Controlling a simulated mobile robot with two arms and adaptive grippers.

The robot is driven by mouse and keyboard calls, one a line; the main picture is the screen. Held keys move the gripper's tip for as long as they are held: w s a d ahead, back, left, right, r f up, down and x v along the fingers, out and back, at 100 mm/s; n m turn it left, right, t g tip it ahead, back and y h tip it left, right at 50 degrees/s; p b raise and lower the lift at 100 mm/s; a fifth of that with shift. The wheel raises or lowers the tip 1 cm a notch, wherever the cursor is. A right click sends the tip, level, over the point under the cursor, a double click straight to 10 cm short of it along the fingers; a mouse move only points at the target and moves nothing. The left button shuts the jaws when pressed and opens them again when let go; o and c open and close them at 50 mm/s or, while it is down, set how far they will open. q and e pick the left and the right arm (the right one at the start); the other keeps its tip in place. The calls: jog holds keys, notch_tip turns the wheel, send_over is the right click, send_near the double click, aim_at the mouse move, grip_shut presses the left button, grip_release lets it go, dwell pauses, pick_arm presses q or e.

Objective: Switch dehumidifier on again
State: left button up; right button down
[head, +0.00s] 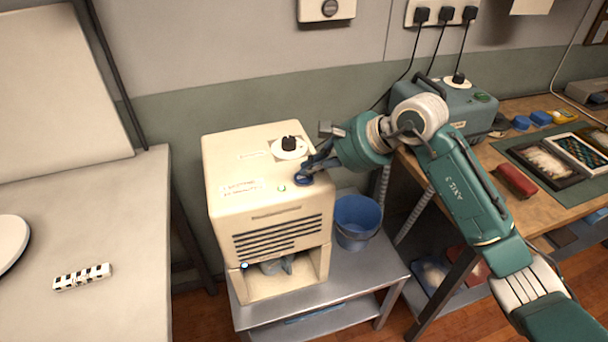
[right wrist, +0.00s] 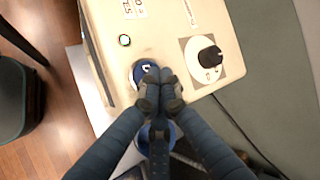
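The dehumidifier (head: 225,205) is a cream box on a metal stand, with a slatted grille and an open bay low on its front. Its top carries a black knob on a white dial (head: 289,145), a small green-lit ring (head: 282,188) and a blue round button (head: 303,181). In the right wrist view the green ring (right wrist: 124,41), knob (right wrist: 208,56) and blue button (right wrist: 138,68) also show. My right gripper (right wrist: 159,77) has its fingertips together at the blue button, partly covering it; I cannot tell whether they press it. My left gripper is out of view.
A blue bucket (head: 357,222) stands right of the dehumidifier on the metal stand (head: 370,264). A teal device (head: 466,95) and framed items are on the wooden workbench (head: 520,105). A pale table (head: 120,225) with a striped object (head: 82,277) is at left.

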aim_at(311, 176)
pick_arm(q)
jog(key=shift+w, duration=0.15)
pick_arm(e)
jog(key=shift+r, duration=0.35)
notch_tip(311, 176, up, 3)
jog(key=shift+f+p, duration=0.2)
jog(key=shift+p, duration=0.65)
jog(key=shift+r+p, duration=0.45)
jog(key=shift+r, duration=0.95)
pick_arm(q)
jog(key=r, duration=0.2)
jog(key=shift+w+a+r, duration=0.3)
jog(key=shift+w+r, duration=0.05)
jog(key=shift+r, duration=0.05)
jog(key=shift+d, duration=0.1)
